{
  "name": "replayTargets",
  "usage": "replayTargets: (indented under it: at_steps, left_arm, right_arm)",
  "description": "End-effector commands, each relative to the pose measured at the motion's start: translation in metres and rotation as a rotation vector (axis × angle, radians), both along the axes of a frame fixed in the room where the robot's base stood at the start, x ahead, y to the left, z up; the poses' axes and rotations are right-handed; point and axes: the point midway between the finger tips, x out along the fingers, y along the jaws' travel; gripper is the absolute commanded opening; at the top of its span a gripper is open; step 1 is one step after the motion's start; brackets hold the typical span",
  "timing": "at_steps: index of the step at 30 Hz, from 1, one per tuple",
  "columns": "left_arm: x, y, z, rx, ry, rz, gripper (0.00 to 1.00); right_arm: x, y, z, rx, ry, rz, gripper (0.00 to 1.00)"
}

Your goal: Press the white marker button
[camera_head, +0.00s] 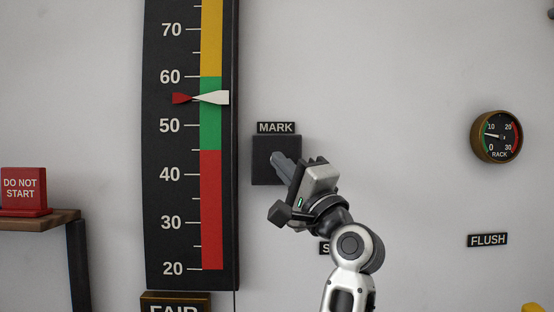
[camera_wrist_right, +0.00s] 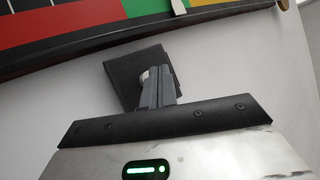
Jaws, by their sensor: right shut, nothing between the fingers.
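The dark square MARK button box (camera_head: 263,172) is on the wall, under a "MARK" label (camera_head: 276,127). My right gripper (camera_head: 278,156) is in front of the box, its fingers shut and empty, and they hide the button in the head view. In the right wrist view the dark box (camera_wrist_right: 122,72) shows beyond the gripper (camera_wrist_right: 158,75). A piece of the white button (camera_wrist_right: 144,76) shows just left of the fingertips, which appear to be at or very near it; I cannot tell whether they touch. My left gripper is not in view.
A tall gauge board (camera_head: 165,150) with coloured bands stands left of the box, with a red pointer (camera_head: 182,98) and a white pointer (camera_head: 213,97) near 56. A RACK dial (camera_head: 497,137) and FLUSH label (camera_head: 487,240) are right. A red sign (camera_head: 23,190) sits on a shelf (camera_head: 40,219).

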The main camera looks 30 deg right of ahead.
Motion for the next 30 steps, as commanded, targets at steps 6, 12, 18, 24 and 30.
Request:
replayTargets:
  at_steps: [6, 12, 18, 24, 30]
  left_arm:
    - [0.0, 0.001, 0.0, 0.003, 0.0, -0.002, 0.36]
    - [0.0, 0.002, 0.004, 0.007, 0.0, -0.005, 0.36]
    - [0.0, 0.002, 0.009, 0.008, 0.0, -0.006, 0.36]
    - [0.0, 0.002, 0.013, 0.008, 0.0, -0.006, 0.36]
    - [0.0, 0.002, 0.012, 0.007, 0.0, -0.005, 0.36]
  right_arm:
    - [0.0, 0.0, 0.0, 0.0, 0.001, 0.0, 0.0]
    - [-0.011, 0.007, 0.001, 0.0, 0.0, 0.0, 0.0]
    - [-0.029, 0.018, 0.001, 0.0, 0.0, 0.001, 0.0]
    - [-0.041, 0.026, 0.0, -0.001, 0.001, 0.001, 0.0]
    - [-0.042, 0.026, -0.001, 0.0, 0.001, 0.001, 0.0]
